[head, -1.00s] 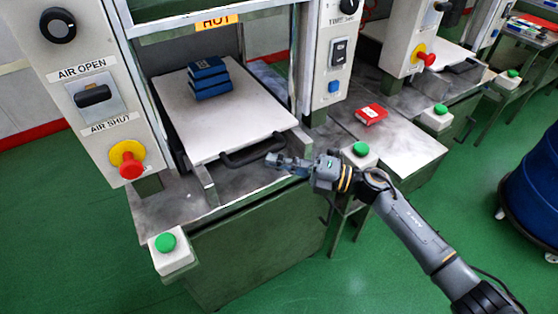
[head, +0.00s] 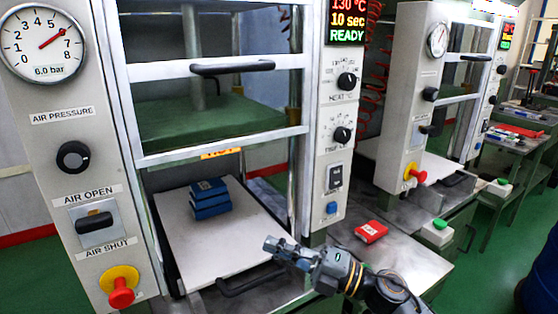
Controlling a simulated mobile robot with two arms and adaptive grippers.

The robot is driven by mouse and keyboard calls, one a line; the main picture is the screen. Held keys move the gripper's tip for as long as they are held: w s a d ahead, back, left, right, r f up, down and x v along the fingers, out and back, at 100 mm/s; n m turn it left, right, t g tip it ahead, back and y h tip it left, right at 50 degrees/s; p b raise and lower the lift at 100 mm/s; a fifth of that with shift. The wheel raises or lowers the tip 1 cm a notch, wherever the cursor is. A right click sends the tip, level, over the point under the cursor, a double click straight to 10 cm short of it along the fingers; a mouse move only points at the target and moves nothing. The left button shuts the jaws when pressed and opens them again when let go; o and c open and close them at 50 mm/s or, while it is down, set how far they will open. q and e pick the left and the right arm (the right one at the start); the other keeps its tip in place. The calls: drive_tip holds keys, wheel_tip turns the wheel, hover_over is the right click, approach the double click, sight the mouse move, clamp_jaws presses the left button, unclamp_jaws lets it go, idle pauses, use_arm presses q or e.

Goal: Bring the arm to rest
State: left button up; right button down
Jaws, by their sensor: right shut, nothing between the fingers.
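My right gripper (head: 272,245) is in the head view at bottom centre, its arm coming in from the lower right. It is shut and holds nothing. It hangs just right of and above the black handle (head: 250,282) of the white tray (head: 190,256); I cannot tell whether it touches the tray. A stack of blue blocks (head: 209,198) sits on the tray inside the press. My left gripper is not in view.
The press panel carries a gauge (head: 42,45), an air lever (head: 95,225) and a red stop button (head: 121,292). A red packet (head: 370,232) lies on the metal bench right of the press. A second press (head: 408,100) stands behind at right.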

drive_tip(key=w+d+f+m+t+h, duration=0.1)
drive_tip(key=d+f+m+t+h, duration=0.2)
drive_tip(key=d+m+t+h, duration=0.55)
drive_tip(key=d+f+m+t+h, duration=0.3)
drive_tip(key=f+m+h, duration=0.15)
drive_tip(key=m, duration=0.75)
drive_tip(key=s+d+f+m+g+h, duration=0.3)
drive_tip(key=s+f, duration=0.1)
drive_tip(key=f, duration=0.2)
drive_tip(key=s+d+f+m+g+h, duration=0.2)
drive_tip(key=s+d+f+m+h, duration=0.1)
drive_tip(key=s+d+f+m, duration=0.15)
drive_tip(key=s+d+f+m+g, duration=0.1)
drive_tip(key=s+f+g, duration=0.4)
drive_tip(key=s, duration=0.6)
drive_tip(key=s+d+f+m+g, duration=0.1)
drive_tip(key=s+f+m+g, duration=0.1)
drive_tip(key=s+f+g, duration=0.6)
drive_tip(key=s+f+t+p, duration=0.2)
drive_tip(key=s+f+p, duration=0.15)
drive_tip(key=f, duration=1.85)
drive_tip(key=s+d+f+g+p, duration=0.1)
drive_tip(key=s+d+f, duration=0.2)
drive_tip(key=s+f, duration=0.9)
drive_tip(key=s, duration=0.4)
drive_tip(key=shift+s+f+n+p, duration=0.3)
drive_tip(key=shift+n, duration=0.1)
